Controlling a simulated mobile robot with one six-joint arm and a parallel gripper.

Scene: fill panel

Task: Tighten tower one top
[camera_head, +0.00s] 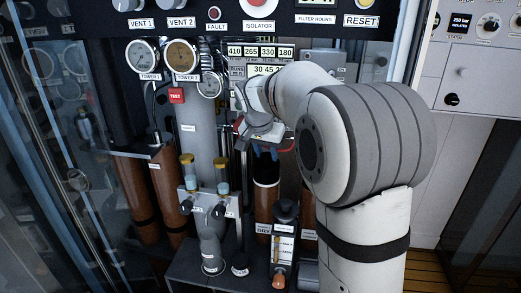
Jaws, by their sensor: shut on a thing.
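My gripper (267,153) reaches in from the right, with its blue-tipped end pointing down over a brown tower (266,203) near the middle of the panel. It is shut on what looks like the dark top (266,175) of this tower, just above a pale ring. The gripper hides much of the top, so its seating and any gap cannot be seen. The tower appears upright. I cannot read a label showing that it is tower one. A gauge marked TOWER 1 (142,56) is at the upper left, beside another tower gauge (181,57).
Other brown cylinders (170,190) stand at left. Two yellow-capped sight glasses (188,168) and black knobs (186,207) are close left of the tower. A clear bowl unit (283,235) stands in front. A red TEST tag (176,96) and glass door (50,150) are left.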

